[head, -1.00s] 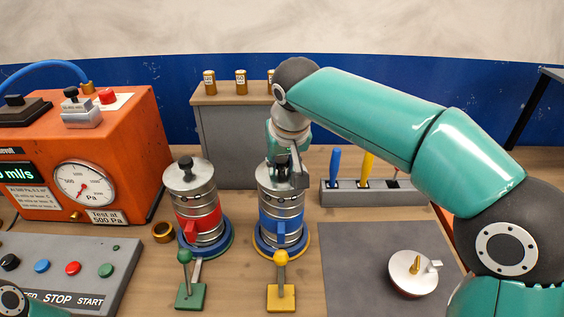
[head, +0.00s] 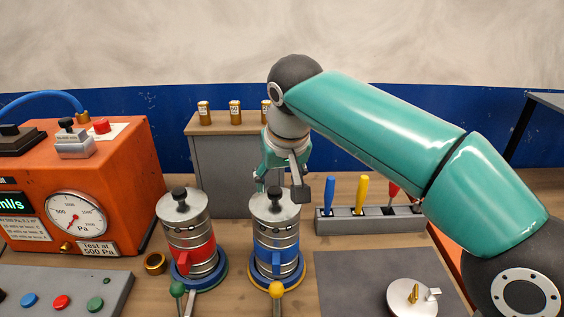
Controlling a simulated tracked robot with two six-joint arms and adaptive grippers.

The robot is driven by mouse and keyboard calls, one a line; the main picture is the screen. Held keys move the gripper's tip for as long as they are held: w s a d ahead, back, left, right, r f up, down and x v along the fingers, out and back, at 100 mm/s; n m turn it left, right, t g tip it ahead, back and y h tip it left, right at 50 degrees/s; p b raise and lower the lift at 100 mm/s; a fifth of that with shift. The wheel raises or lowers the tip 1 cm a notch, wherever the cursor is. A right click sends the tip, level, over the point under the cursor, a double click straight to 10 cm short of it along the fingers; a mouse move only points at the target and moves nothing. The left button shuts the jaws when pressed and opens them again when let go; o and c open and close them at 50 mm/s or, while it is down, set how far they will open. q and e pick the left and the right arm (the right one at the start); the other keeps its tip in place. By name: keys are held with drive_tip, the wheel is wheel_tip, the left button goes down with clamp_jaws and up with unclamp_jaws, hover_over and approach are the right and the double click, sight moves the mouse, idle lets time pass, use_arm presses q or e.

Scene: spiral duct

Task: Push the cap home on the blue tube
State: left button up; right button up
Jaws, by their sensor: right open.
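The blue tube (head: 278,254) stands upright in a blue and yellow ring base on the bench. A silver cap (head: 285,206) with a black knob (head: 275,194) sits on its top, looking level; I cannot tell whether it is fully seated. My right gripper (head: 280,190) is open, pointing down over the cap. Its fingers are at either side of the knob in the picture; I see no clear contact. My left gripper is not in view.
A red tube (head: 189,250) with a knobbed cap stands close on the left. A grey tool rack (head: 370,222) is at the right. A silver lid (head: 410,297) lies on the dark mat (head: 350,280). An orange gauge box (head: 125,170) stands far left.

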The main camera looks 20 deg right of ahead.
drive_tip(key=v, duration=0.6)
idle(0.4)
